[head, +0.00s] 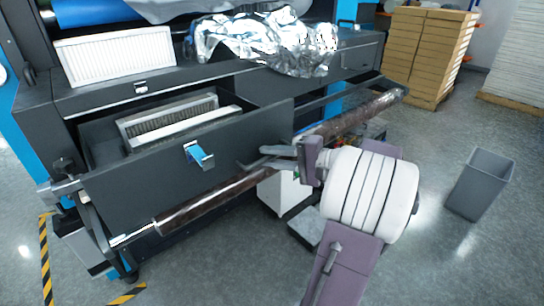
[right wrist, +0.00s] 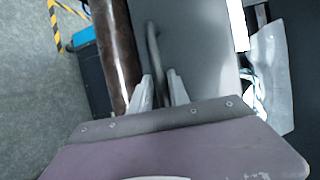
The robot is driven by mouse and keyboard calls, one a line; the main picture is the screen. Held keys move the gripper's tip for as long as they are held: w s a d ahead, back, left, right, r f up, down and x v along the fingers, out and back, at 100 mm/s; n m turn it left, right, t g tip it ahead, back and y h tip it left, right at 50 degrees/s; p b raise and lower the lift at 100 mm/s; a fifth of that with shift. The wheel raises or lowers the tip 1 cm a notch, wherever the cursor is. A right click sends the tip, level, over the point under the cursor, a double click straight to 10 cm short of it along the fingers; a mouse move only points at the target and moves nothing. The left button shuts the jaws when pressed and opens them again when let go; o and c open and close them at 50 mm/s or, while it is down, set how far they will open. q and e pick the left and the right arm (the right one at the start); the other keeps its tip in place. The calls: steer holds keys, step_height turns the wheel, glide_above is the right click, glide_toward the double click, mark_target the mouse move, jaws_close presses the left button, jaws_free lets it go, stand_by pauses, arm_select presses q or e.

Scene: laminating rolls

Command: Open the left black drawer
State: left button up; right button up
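The left black drawer (head: 150,188) stands pulled out from the dark machine in the head view, its inside showing. A blue-and-silver latch (head: 200,155) is on its front. My right gripper (head: 272,157) is at the right part of the drawer front, right of the latch. In the right wrist view its two fingers (right wrist: 162,92) are apart, with a grey curved bar handle (right wrist: 152,45) between them. Whether the fingers touch the bar is not clear. My left gripper is not in view.
A long brown roll (head: 225,195) runs slantwise below and in front of the drawer. A pleated filter (head: 170,118) lies in the drawer. Crumpled foil (head: 265,40) is on the machine top. A grey bin (head: 482,185) and stacked cartons (head: 425,55) stand at the right.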

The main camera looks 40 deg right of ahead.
steer(key=v, duration=0.9)
steer(key=s+a+f+n+g+h+p, duration=0.1)
steer(key=a+f+n+g+h+p, duration=0.2)
steer(key=a+f, duration=0.6)
steer(key=s+a+f+n+g+h+p, duration=0.1)
steer(key=a+f+n+g+h+p, duration=0.2)
steer(key=a+f+n+g+p, duration=0.4)
steer(key=a+f+n+g, duration=0.2)
steer(key=a+n+g, duration=0.1)
steer(key=a, duration=0.3)
steer(key=shift+a+n+h, duration=0.3)
